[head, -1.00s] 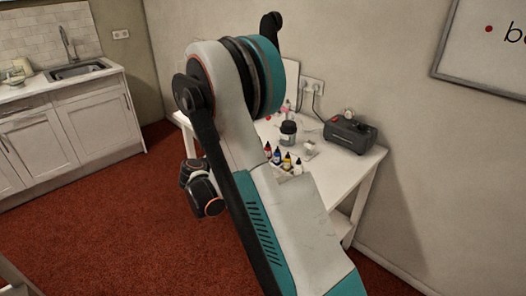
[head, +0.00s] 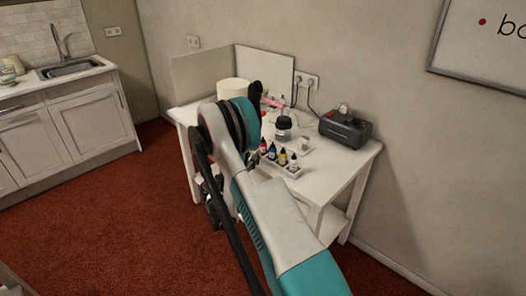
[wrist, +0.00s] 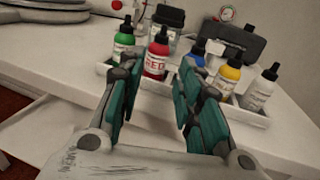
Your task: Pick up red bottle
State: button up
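The red bottle (wrist: 156,55) stands upright in a white tray (wrist: 255,118), with a white label reading RED and a dark cap. It also shows in the head view (head: 263,147). My gripper (wrist: 160,78) is open, its two teal-padded fingers spread apart. In the wrist view the red bottle appears between the fingers, nearer the left one, and beyond them. Nothing is held. The left finger covers a little of the view beside the bottle's lower part.
In the same tray stand a green bottle (wrist: 123,42), a blue bottle (wrist: 196,57), a yellow bottle (wrist: 226,78) and a white bottle (wrist: 260,88). Behind are a dark-lidded jar (wrist: 166,20) and a dark machine (head: 345,128). A turntable (wrist: 45,15) lies left.

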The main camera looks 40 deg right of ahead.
jog(key=shift+x, duration=1.1)
jog(key=b+x, duration=0.2)
jog(key=x, duration=0.3)
jog(key=shift+w+f+b, duration=0.1)
jog(key=shift+f+b, duration=0.1)
jog(key=shift+b, duration=0.2)
jog(key=shift+r, duration=0.1)
jog(key=c, duration=0.4)
